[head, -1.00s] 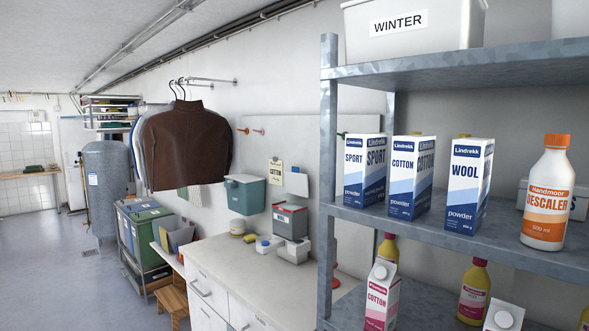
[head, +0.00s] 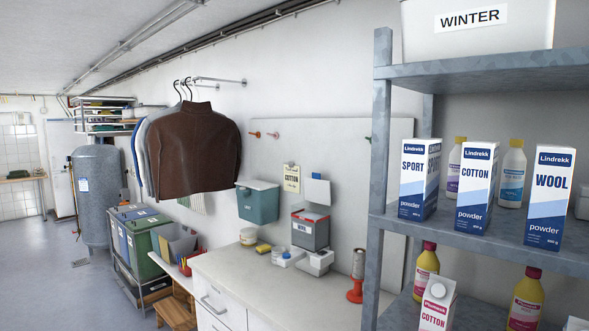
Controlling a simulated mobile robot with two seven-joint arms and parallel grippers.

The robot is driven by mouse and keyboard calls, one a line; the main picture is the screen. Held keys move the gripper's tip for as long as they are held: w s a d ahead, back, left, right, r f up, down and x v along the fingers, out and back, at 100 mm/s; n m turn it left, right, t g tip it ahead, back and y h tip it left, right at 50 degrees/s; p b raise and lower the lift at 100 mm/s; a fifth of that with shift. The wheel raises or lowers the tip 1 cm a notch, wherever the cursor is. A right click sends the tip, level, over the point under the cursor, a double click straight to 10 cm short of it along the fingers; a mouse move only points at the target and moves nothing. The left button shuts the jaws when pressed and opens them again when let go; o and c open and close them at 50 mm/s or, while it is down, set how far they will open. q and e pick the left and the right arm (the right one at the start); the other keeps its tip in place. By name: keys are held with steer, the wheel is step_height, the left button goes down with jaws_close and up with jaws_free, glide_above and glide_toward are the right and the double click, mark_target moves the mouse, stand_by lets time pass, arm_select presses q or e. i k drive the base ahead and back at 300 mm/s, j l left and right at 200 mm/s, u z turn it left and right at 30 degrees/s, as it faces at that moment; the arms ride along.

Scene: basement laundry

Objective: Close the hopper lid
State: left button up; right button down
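A grey box with a red rim and a white label (head: 310,231) stands on the counter against the wall and looks like the hopper. A white base unit (head: 316,262) sits at its foot. A pale panel (head: 317,191) shows just above and behind it; I cannot tell whether this is its raised lid or something on the wall. Neither of my grippers is in view.
A metal shelf (head: 381,140) with powder cartons and bottles stands close on the right. A teal wall box (head: 258,203) hangs left of the hopper. Open floor (head: 60,275) lies left.

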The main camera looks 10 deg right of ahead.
mark_target(315, 190)
steer(key=i+j+u, duration=0.15)
steer(key=i+j, duration=0.15)
steer(key=j, duration=0.3)
steer(key=i+j+u, duration=0.1)
steer(key=i+j, duration=0.3)
steer(key=j, duration=0.15)
steer(key=i+j+u, duration=0.15)
steer(key=i+j, duration=0.2)
steer(key=j, duration=0.2)
